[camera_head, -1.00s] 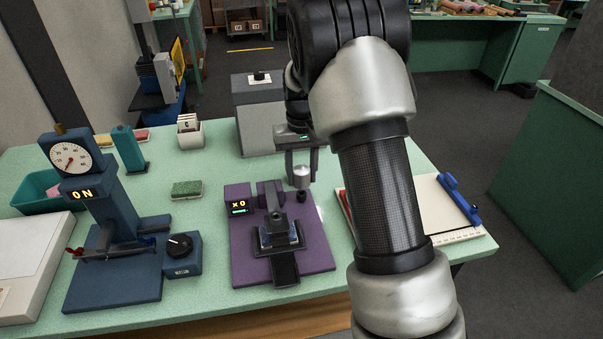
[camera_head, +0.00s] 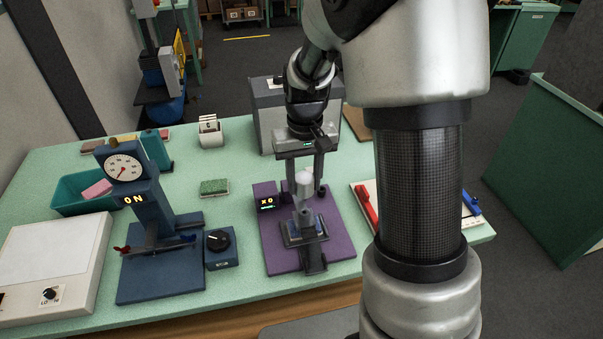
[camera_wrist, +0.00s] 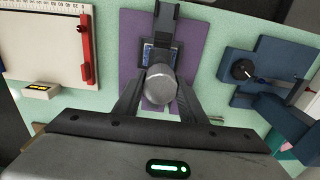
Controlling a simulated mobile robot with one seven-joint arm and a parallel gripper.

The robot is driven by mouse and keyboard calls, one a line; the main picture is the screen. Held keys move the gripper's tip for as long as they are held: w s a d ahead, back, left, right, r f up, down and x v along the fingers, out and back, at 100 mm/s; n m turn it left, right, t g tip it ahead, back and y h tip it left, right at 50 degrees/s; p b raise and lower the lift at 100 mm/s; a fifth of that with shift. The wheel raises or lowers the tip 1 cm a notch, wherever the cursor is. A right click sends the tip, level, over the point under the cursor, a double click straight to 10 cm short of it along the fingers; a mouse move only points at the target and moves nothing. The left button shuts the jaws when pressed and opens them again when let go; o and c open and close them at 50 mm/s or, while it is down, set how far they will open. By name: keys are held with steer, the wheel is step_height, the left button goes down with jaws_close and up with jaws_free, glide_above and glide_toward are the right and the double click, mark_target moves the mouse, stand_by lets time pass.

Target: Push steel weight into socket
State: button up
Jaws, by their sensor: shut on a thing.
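The steel weight (camera_wrist: 161,88) is a round, silvery cylinder seen end-on between my fingers in the wrist view. In the head view the weight (camera_head: 304,183) shows as a pale rounded top above the purple-based device. My gripper (camera_head: 304,185) is shut on it, pointing down, with one finger on each side. The purple device (camera_head: 340,240) has a small "x0" display and a dark post and clamp at its middle. The weight is over the rear part of this device. The socket cannot be made out; the weight and fingers may cover it.
A blue gauge stand (camera_head: 150,200) showing "ON" and a dial box (camera_head: 221,250) stand to the left. A green sponge (camera_head: 214,187) lies behind them. A white board with a red bar (camera_head: 366,207) lies right of the purple device. A grey box (camera_head: 268,115) stands behind.

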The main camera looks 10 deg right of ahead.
steer(key=shift+f+b, duration=1.85)
steer(key=shift+f, duration=0.65)
steer(key=shift+f+b, duration=0.85)
steer(key=shift+f, duration=0.25)
steer(key=o, duration=1.3)
steer(key=shift+c, duration=0.2)
steer(key=shift+s, duration=0.1)
step_height(320, 180, up, 17)
steer(key=shift+f+p, duration=0.2)
steer(key=shift+p, duration=0.1)
steer(key=shift+r, duration=0.45)
steer(key=shift+s+r, duration=0.2)
steer(key=s+r+t, duration=0.2)
steer(key=s, duration=0.7)
steer(key=s+r+t+p, duration=0.1)
steer(key=s+r+t, duration=0.1)
steer(key=s, duration=0.7)
steer(key=shift+r+t, duration=0.4)
steer(key=shift+t, duration=0.4)
